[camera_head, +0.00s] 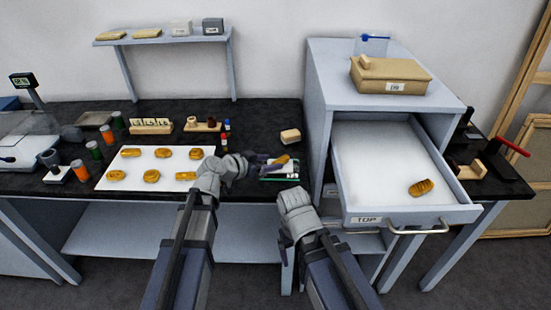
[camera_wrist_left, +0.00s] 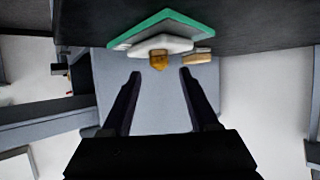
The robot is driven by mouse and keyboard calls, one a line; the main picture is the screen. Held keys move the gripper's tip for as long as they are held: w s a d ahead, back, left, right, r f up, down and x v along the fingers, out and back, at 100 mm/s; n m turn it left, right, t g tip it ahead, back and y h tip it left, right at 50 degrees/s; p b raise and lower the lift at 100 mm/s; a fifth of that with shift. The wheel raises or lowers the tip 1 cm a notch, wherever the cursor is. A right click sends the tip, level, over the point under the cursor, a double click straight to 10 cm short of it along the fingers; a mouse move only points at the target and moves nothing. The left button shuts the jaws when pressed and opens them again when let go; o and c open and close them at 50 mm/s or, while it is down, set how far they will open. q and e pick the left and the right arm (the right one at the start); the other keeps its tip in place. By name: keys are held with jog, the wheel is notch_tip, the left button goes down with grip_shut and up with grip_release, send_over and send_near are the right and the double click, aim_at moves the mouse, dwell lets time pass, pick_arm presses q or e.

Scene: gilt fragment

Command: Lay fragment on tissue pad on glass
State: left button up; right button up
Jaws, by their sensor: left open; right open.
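A gilt fragment (camera_head: 283,159) is at the white tissue pad on a green-edged glass plate (camera_head: 279,178) on the dark bench. In the left wrist view the fragment (camera_wrist_left: 158,61) appears against the white tissue pad (camera_wrist_left: 160,43), with the glass plate (camera_wrist_left: 160,24) beside it. My left gripper (camera_head: 270,162) is open and close to the fragment; in the left wrist view its fingers (camera_wrist_left: 159,76) stand apart, with the fragment just beyond the tips. Part of the pad is hidden in the head view. My right gripper (camera_head: 294,198) is open, low in front of the bench, its fingertips hard to see.
The pulled-out drawer (camera_head: 375,150) at right holds another gilt piece (camera_head: 421,187). A white board (camera_head: 165,158) with several gilt pieces lies left of my left gripper. A small wooden block (camera_head: 290,136) stands behind the glass. A tan box (camera_head: 389,80) tops the cabinet.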

pick_arm(q)
jog(key=p+v, duration=0.3)
jog(key=v, duration=0.5)
jog(key=shift+s+a, duration=0.15)
jog(key=shift+s, duration=0.05)
pick_arm(e)
notch_tip(320, 180, up, 4)
jog(key=shift+f, duration=0.15)
pick_arm(q)
jog(key=s+d+f+n+g+y, duration=0.1)
jog(key=s+d+f+g+y, duration=0.4)
jog(key=s+f, duration=0.5)
jog(key=s+a+f+n+g+y, duration=0.2)
jog(key=s+a+n+g+y, duration=0.1)
jog(key=s, duration=0.6)
jog(key=shift+n+g+y, duration=0.6)
jog(key=shift+g+y, duration=0.1)
jog(key=shift+y, duration=0.5)
jog(key=shift+f, duration=0.1)
pick_arm(e)
jog(key=shift+c, duration=0.3)
